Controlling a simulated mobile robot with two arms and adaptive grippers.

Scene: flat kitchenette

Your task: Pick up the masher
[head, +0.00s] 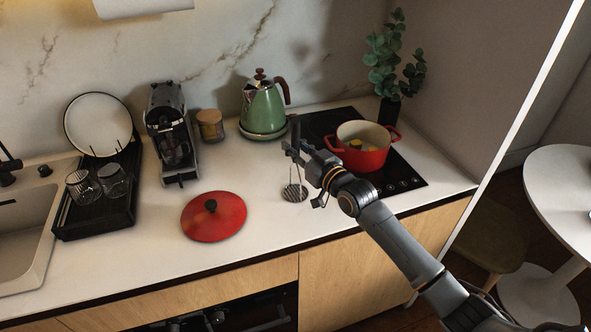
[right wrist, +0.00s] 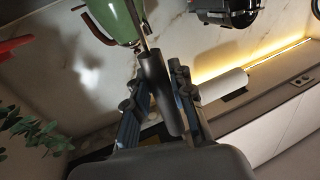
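The masher (head: 294,192) has a dark upright handle and a round slotted metal head. It is on or just above the white counter, between the red lid and the stove; whether its head touches the counter I cannot tell. My right gripper (head: 302,152) is at its handle. In the right wrist view the dark handle (right wrist: 153,75) lies between the two fingers of my right gripper (right wrist: 160,95), which are close against it on both sides. The fingers hide part of the handle. My left gripper is not in view.
A red pot (head: 363,158) stands on the black hob (head: 408,168), close to my right wrist. A green kettle (head: 264,108) is behind the masher. A red lid (head: 213,217) lies to the left.

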